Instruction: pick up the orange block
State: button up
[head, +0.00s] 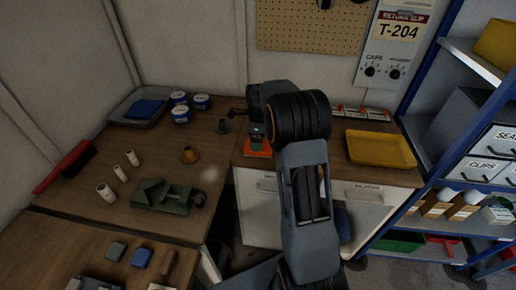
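An orange item (260,153), the only clearly orange thing I can make out, lies on the wooden bench in the middle of the head view. It looks low and flat, and a small green shape sits at its upper part; I cannot tell whether it is a block or a mat. My gripper (257,134) points down right above it, at the end of my dark arm. Its fingers are small and dark, so I cannot tell whether they are apart or shut, or whether they touch anything.
A yellow tray (381,149) lies to the right. A blue shelf rack (437,80) bounds the right side. A pegboard (312,25) hangs behind.

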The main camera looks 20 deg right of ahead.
jog(key=shift+f+p, duration=0.35)
jog(key=shift+f, duration=1.9)
jog(key=shift+c, duration=0.3)
jog(key=c, duration=1)
jog(key=shift+o, duration=0.2)
jog(key=shift+r, duration=0.2)
jog(key=shift+r, duration=0.6)
jog(key=s+r, duration=0.1)
jog(key=r, duration=0.1)
jog(key=s+d+r+b, duration=0.1)
jog(key=s+r, duration=0.1)
jog(key=r, duration=0.1)
jog(key=s+d+r, duration=0.1)
jog(key=s+r, duration=0.1)
jog(key=shift+d+r+b, duration=0.25)
jog(key=shift+r+b, duration=0.1)
jog(key=shift+r, duration=0.05)
jog(key=s+d+r+b, duration=0.1)
jog(key=s+d+r, duration=0.2)
jog(key=s, duration=0.4)
jog(key=shift+s+d+r, duration=0.35)
